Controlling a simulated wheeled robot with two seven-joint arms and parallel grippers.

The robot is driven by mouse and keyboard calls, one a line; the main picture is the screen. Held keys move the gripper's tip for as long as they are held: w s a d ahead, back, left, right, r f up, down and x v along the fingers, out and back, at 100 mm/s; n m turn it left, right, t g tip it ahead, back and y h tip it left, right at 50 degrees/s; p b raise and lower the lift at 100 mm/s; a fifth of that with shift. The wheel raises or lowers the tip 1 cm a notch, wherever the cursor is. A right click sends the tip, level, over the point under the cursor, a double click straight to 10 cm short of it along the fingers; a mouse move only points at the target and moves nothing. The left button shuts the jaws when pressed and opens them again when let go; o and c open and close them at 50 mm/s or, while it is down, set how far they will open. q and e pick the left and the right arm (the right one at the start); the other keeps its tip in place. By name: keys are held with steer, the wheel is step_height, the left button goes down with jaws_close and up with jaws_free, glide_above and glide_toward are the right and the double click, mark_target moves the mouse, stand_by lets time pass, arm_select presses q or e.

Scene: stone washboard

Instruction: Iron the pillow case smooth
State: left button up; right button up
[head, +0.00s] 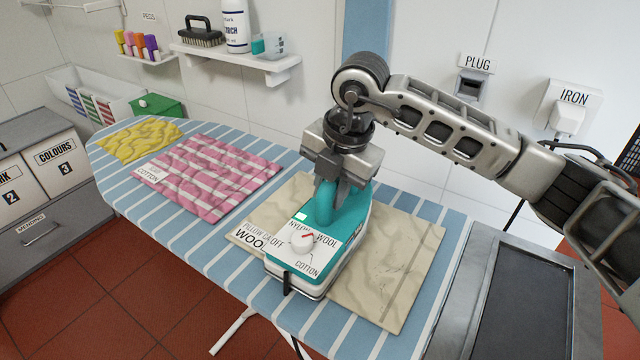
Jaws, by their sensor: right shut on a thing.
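The beige pillow case (392,275) lies on the blue-striped ironing board (190,240). Its label is partly covered, with "PILLOW CA" and "WOO" readable. Some faint creases show on its right part. The teal iron (292,262) stands over the left and middle of the pillow case, its dial plate marked "OFF", "NYLON", "WOOL" and "COTTON". My right gripper (326,200) is shut on the iron's handle from above. The cloth under the iron is hidden. My left gripper is not in view.
A pink-striped cloth (215,175) labelled cotton and a crumpled yellow cloth (140,138) lie on the board's left part. A metal-framed dark panel (520,315) adjoins the board's right end. A wall shelf (245,62) holds a brush and bottle. The plug socket (470,87) is behind my arm.

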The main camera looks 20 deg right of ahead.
steer(key=shift+s+d+r+b, duration=0.1)
steer(key=shift+s+d+b, duration=0.25)
steer(key=shift+s+d, duration=1.25)
steer(key=s+d+b, duration=0.1)
steer(key=s+d, duration=0.3)
steer(key=s, duration=0.1)
steer(key=shift+s+d+b, duration=0.25)
steer(key=shift+s+b, duration=0.1)
steer(key=shift+s, duration=0.05)
steer(key=shift+r, duration=0.2)
steer(key=p+v, duration=0.1)
steer(key=v, duration=0.1)
steer(key=p+v, duration=0.1)
steer(key=p, duration=0.1)
steer(key=w+p+v, duration=0.1)
steer(key=v, duration=0.1)
steer(key=shift+a+r, duration=0.35)
steer(key=shift+r, duration=0.15)
